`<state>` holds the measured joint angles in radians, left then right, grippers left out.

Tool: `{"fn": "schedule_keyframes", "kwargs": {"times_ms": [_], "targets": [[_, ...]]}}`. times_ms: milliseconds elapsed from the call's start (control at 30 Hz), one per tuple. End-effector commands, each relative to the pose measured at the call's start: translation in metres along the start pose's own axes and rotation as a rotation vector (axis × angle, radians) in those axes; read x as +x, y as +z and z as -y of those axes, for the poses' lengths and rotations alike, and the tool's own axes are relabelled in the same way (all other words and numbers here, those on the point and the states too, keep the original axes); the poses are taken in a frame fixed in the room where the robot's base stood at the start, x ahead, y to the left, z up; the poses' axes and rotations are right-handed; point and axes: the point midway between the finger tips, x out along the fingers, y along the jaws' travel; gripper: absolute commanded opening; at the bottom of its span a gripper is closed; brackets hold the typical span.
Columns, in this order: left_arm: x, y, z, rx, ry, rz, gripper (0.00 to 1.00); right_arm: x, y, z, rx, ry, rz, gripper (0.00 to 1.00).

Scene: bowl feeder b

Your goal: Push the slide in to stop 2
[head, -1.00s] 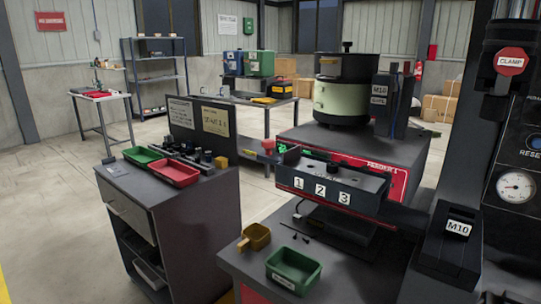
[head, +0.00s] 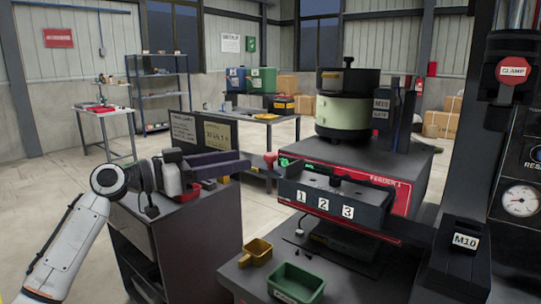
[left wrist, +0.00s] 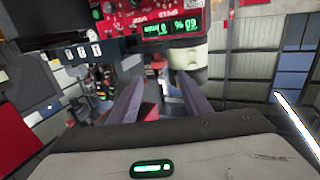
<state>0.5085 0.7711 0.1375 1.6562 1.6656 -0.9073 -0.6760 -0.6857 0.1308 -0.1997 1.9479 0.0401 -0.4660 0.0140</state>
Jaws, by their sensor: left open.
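The slide's housing (head: 335,205) is the dark block with stop plates 1, 2 and 3 on its front. A red knob (head: 270,158) stands at its left end. My left gripper (head: 243,161) is open above the cart, its dark fingers pointing right toward the knob, with the tips seemingly just short of it. In the left wrist view the two spread fingers (left wrist: 160,82) hold nothing that I can make out. The plates (left wrist: 82,50) show there at upper left. A red patch lies between the fingers; I cannot tell if it is the knob. My right gripper is out of view.
The feeder (head: 345,110) with its green display stands behind the slide housing. A yellow scoop (head: 256,251) and a green tray (head: 296,283) sit in front. The dark cart (head: 190,235) is below my left gripper. A black M10 block (head: 458,262) stands at right.

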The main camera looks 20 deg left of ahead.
Motion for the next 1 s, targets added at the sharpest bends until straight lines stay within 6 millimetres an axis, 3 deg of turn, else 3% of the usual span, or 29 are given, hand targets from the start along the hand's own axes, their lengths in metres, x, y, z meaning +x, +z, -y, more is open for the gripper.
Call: {"fn": "schedule_keyframes", "kwargs": {"times_ms": [300, 533, 700, 967, 1000], "targets": [[0.052, -0.004, -0.002, -0.003, 0.004, -0.001, 0.44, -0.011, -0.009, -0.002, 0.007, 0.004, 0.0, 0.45], [0.088, -0.001, -0.001, -0.004, 0.003, 0.0, 0.44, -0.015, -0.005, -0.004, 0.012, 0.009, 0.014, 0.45], [0.099, 0.0, -0.001, -0.002, 0.002, 0.001, 0.44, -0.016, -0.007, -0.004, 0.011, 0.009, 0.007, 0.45], [0.101, 0.002, -0.002, -0.002, 0.002, 0.002, 0.44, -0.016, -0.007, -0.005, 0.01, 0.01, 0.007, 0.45], [0.1, 0.002, -0.002, -0.002, 0.002, 0.002, 0.41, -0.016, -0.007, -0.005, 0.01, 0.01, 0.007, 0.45]]}}
